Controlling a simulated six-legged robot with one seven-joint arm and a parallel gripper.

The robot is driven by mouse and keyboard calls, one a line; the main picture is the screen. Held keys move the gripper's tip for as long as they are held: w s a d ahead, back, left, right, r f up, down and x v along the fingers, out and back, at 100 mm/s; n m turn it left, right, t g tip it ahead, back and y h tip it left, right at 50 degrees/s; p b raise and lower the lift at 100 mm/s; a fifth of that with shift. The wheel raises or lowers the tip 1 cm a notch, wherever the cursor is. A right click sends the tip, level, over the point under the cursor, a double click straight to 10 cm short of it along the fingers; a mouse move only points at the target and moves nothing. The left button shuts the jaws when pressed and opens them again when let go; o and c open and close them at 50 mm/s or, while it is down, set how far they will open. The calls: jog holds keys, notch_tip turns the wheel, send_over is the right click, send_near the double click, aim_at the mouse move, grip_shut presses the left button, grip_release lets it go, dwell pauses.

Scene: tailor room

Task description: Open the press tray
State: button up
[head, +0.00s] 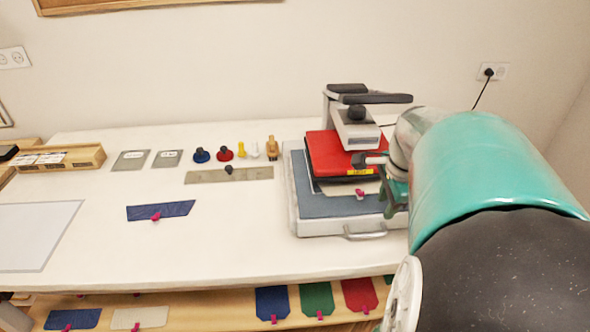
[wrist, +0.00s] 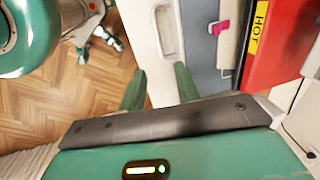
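The heat press (head: 345,155) stands at the right of the white table, with a red upper plate and a yellow label that reads HOT in the wrist view (wrist: 259,28). Its tray (head: 315,207) has a blue-grey top, a white front and a metal handle (head: 366,235). The handle also shows in the wrist view (wrist: 172,32), beyond my fingertips. My gripper (head: 392,195) is at the tray's right side in the head view, partly hidden by my arm. In the wrist view my gripper (wrist: 158,77) has its two green fingers apart with nothing between them.
A pink clip (head: 360,192) holds a light piece on the tray. A ruler (head: 205,177), several knobs and stamps, and a blue fabric piece (head: 160,210) lie left of the press. A shelf (head: 215,310) with coloured pieces runs below the table. The table's front middle is clear.

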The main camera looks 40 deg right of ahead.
aim_at(374, 233)
jog(key=f, duration=0.4)
jog(key=w+d+f, duration=0.1)
jog(key=f, duration=0.6)
jog(key=shift+w+d+f, duration=0.15)
jog(key=shift+w+f, duration=0.2)
jog(key=shift+c, duration=0.2)
grip_shut()
